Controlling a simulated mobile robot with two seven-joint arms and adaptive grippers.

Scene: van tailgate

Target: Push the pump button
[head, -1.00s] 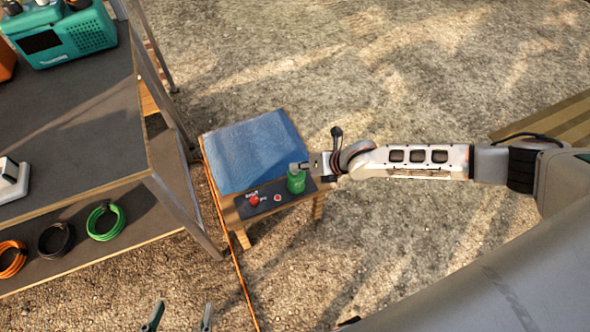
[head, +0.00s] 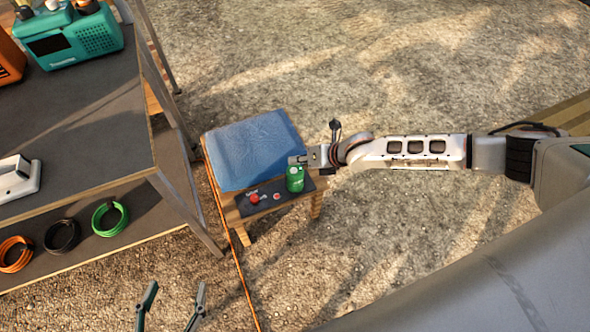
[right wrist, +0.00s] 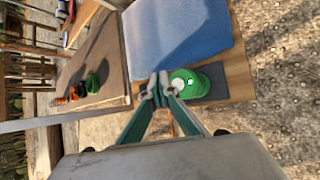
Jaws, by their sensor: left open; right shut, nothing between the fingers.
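A dark panel (head: 243,210) lies along the near edge of a small wooden table. It carries a red button (head: 255,198) and a smaller light-rimmed button (head: 276,196); their labels are too small to read. A green container (head: 295,180) with a white top stands at the panel's right end; it also shows in the right wrist view (right wrist: 207,84). My right gripper (head: 294,160) is shut and empty, at the container's top; its fingertips (right wrist: 158,88) appear just left of it in the wrist view. Contact is unclear. My left gripper (head: 173,290) is open and empty, low in the head view.
A blue cloth or pad (head: 250,150) covers the small table's back. A larger dark bench (head: 85,130) at left holds a teal radio (head: 72,40); coiled cables (head: 110,218) lie on its lower shelf. An orange cord (head: 232,255) runs down the gravel. Gravel at right is open.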

